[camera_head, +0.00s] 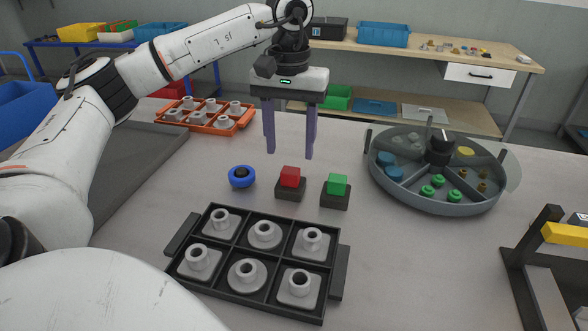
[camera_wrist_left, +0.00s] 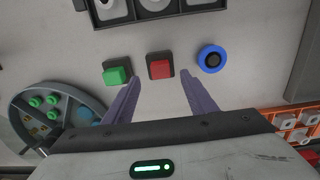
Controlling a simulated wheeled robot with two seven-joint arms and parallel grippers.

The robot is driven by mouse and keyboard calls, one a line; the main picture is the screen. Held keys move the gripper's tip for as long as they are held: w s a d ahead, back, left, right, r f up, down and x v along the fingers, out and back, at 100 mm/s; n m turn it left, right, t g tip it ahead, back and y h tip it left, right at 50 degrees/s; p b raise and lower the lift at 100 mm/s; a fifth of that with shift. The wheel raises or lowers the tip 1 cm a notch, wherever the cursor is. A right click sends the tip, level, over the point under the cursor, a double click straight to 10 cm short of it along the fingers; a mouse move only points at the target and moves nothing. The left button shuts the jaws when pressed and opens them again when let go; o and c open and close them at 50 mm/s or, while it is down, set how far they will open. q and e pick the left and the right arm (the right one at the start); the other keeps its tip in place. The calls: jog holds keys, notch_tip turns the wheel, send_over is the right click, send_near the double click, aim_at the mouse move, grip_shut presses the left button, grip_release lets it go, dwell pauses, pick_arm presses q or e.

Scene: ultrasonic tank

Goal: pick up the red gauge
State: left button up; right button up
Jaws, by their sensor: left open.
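The red gauge (camera_head: 290,178), a red block on a dark square base, stands on the table between a blue round piece (camera_head: 241,177) and a green block on a dark base (camera_head: 336,188). My left gripper (camera_head: 289,156) is open and empty, pointing down above and behind the red gauge. In the left wrist view, the red gauge (camera_wrist_left: 160,66) lies ahead of and between the two open fingers (camera_wrist_left: 157,80), with the green block (camera_wrist_left: 116,75) on the left and the blue piece (camera_wrist_left: 211,58) on the right. My right gripper does not show.
A black tray (camera_head: 258,245) with grey flanged parts lies in front of the gauge. A round grey tank (camera_head: 440,205) with small parts stands at the right. An orange tray (camera_head: 205,127) lies behind on the left. Bare table surrounds the small pieces.

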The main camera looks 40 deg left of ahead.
aim_at(290, 170)
pick_arm(q)
jog(key=shift+w+a+f+p, duration=0.1)
jog(key=shift+f+p, duration=0.05)
jog(key=shift+f, duration=1.4)
jog(key=shift+w+a+f+p, duration=0.1)
jog(key=shift+f+p, duration=0.05)
jog(key=shift+f, duration=1.35)
jog(key=c, duration=1.2)
